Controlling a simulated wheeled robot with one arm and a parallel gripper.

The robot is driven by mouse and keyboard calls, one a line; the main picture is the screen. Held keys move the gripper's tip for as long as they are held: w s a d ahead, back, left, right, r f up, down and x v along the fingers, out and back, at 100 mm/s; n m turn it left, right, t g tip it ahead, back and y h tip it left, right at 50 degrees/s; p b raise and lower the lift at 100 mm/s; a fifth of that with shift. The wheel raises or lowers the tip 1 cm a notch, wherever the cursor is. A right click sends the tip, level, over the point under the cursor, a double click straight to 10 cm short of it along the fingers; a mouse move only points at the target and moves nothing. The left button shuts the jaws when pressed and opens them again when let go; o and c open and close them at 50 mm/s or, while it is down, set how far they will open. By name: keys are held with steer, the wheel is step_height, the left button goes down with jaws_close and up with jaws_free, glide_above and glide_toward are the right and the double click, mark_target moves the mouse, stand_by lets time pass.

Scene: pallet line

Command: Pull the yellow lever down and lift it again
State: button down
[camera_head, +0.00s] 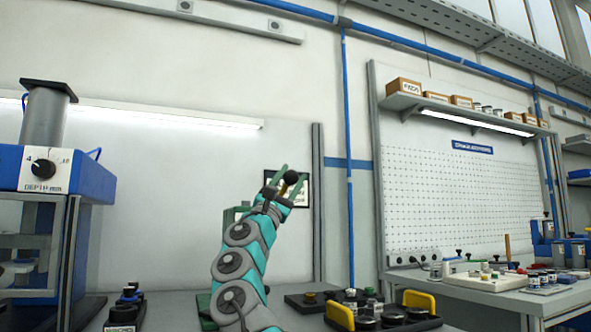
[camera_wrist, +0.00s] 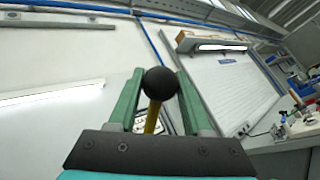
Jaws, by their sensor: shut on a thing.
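The lever shows in the wrist view as a yellow rod (camera_wrist: 152,117) with a black ball knob (camera_wrist: 160,83) on its end. My gripper (camera_wrist: 159,90) has its two green fingers on either side of the knob and is shut on the lever. In the head view my arm reaches up in the middle, and my gripper (camera_head: 284,182) is raised in front of the wall. The black knob (camera_head: 290,177) shows between its fingers there. The lever's base is mostly hidden behind my arm; a green part (camera_head: 235,214) shows beside it.
A blue press (camera_head: 95,180) with a depth dial stands at the left. A dark tray with yellow handles (camera_head: 419,300) lies on the table to the right of my arm. Further right are a white workbench (camera_head: 495,284) with small parts and a pegboard (camera_head: 450,190).

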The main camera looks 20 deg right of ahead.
steer(key=shift+s, duration=0.1)
steer(key=shift+d, duration=0.1)
steer(key=shift+c, duration=1.8)
jaws_free()
steer(key=shift+f, duration=0.15)
steer(key=shift+b+v, duration=1.55)
steer(key=shift+v, duration=1.2)
steer(key=shift+s+a+f, duration=0.1)
steer(key=shift+a+f, duration=0.1)
steer(key=shift+a, duration=0.1)
steer(key=shift+s+a+f+b, duration=0.35)
steer(key=shift+f, duration=0.2)
